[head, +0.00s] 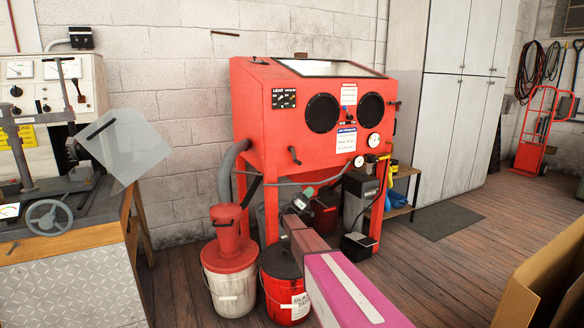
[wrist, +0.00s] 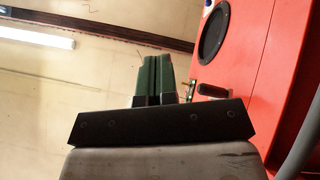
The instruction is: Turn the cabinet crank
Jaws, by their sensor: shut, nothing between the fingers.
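The red cabinet (head: 262,135) stands against the block wall, with two round black ports and a sloped window. A small black crank handle (head: 294,156) sticks out from the lower left of its front. In the wrist view the crank (wrist: 212,90) shows to the right of my fingers, against the red cabinet (wrist: 258,62). My gripper (head: 308,191), with green fingers, is in front of the cabinet, below and right of the crank in the head view. In the wrist view my gripper (wrist: 154,57) has its fingers together, empty and apart from the crank.
A grey hose (head: 228,165) runs from the cabinet to a red-topped bucket (head: 230,285). A red bucket (head: 283,296) stands beside it. A workbench (head: 70,232) with a clear shield (head: 128,148) is at left. Cardboard (head: 548,265) is at lower right. The wooden floor right of the cabinet is mostly clear.

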